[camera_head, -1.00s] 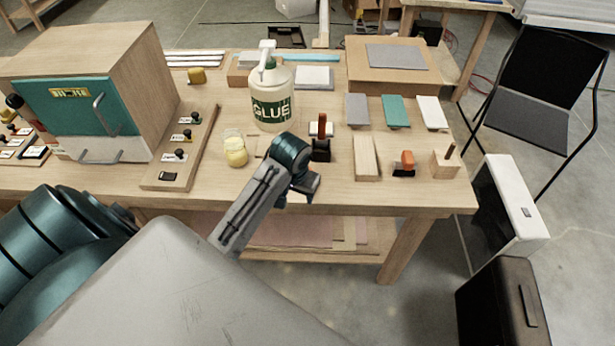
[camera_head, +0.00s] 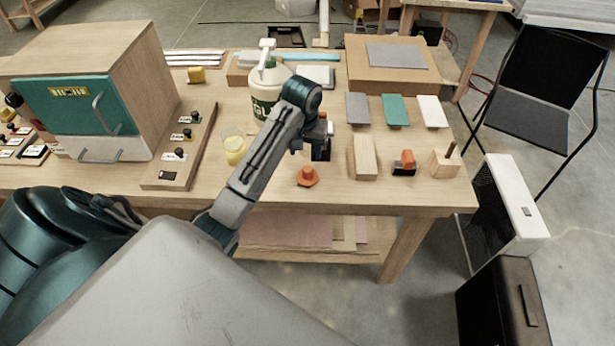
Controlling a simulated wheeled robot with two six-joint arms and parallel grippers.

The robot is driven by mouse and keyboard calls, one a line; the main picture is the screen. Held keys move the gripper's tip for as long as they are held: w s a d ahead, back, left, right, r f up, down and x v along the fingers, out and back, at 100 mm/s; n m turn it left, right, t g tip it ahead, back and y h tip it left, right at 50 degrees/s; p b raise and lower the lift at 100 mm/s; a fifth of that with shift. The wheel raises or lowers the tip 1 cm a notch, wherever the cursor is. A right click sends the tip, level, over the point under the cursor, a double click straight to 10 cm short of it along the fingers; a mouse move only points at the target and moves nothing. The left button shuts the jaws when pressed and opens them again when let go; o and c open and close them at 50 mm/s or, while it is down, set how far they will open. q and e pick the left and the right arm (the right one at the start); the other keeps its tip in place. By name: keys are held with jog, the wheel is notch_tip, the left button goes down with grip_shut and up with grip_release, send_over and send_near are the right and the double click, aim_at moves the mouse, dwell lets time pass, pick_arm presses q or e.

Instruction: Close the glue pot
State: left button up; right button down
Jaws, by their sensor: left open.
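A small clear jar (camera_head: 234,149) with pale yellow contents stands on the workbench, left of my left arm; I take it for the glue pot. I cannot make out a lid on it. An orange round piece with a knob (camera_head: 307,177) lies near the bench's front edge, just below my left gripper in the picture; it looks like a lid. A large white pump bottle (camera_head: 266,77) with a green GLUE label stands behind, partly hidden by my arm. My left gripper (camera_head: 318,146) is open, at a small dark block-like tool; whether they touch is unclear. My right gripper is out of view.
A wooden rail with knobs (camera_head: 178,165) and a teal-fronted cabinet (camera_head: 80,106) stand left. A wooden block (camera_head: 361,158), an orange-topped tool (camera_head: 404,162) and coloured sample boards (camera_head: 395,109) are right.

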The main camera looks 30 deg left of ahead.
aim_at(308, 169)
pick_arm(q)
jog(key=f+b, duration=0.1)
jog(key=f, duration=0.2)
jog(key=shift+w+f+b, duration=0.1)
jog(key=shift+w+b, duration=0.1)
jog(key=shift+b, duration=0.15)
jog(key=shift+w+a+f+p, duration=0.15)
jog(key=shift+f+p, duration=0.25)
jog(key=shift+f, duration=0.65)
jog(key=shift+w+f+p, duration=0.1)
jog(key=shift+f+p, duration=0.2)
jog(key=shift+p, duration=0.2)
jog(key=f+p, duration=0.2)
jog(key=f, duration=0.1)
jog(key=shift+w+f, duration=0.25)
jog(key=shift+w, duration=0.15)
jog(key=shift+f, duration=0.5)
